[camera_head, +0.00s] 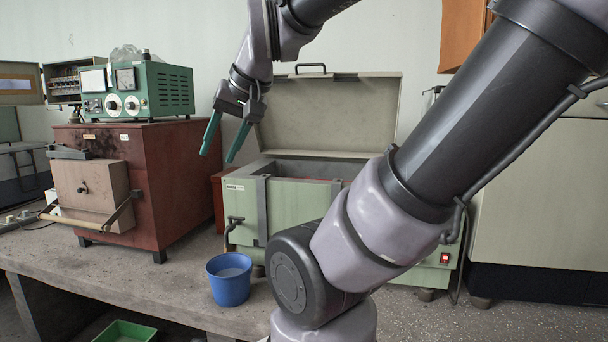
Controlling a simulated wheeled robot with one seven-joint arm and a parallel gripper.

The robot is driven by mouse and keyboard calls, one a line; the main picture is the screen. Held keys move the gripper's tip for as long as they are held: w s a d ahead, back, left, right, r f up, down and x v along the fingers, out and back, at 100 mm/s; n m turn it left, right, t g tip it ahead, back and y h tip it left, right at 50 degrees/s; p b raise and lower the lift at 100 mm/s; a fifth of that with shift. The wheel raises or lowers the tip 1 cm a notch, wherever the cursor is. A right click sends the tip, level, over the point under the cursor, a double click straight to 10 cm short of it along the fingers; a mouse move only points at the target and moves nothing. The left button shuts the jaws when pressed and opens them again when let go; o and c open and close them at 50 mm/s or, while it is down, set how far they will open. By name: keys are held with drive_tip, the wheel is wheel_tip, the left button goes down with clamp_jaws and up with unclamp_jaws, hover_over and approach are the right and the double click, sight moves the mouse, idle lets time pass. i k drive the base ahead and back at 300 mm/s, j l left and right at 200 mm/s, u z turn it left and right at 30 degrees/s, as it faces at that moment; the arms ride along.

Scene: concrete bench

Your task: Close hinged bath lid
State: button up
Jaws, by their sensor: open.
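The bath's opening shows below the lid, with something reddish inside that I cannot make out. My gripper (220,158) is open and empty, its two teal fingers pointing down. In the picture it is at the left of the lid and above the bath's left front; I see no contact with the lid.
A blue bucket (229,280) stands on the bench (150,285) in front of the bath. A red-brown furnace (165,185) with a green instrument (150,90) on top stands at the left. A green tray (125,332) lies below the bench. A cream cabinet (535,190) is at the right.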

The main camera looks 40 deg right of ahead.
sight(351, 115)
drive_tip(key=k+l+z, duration=0.15)
drive_tip(key=z, duration=1.1)
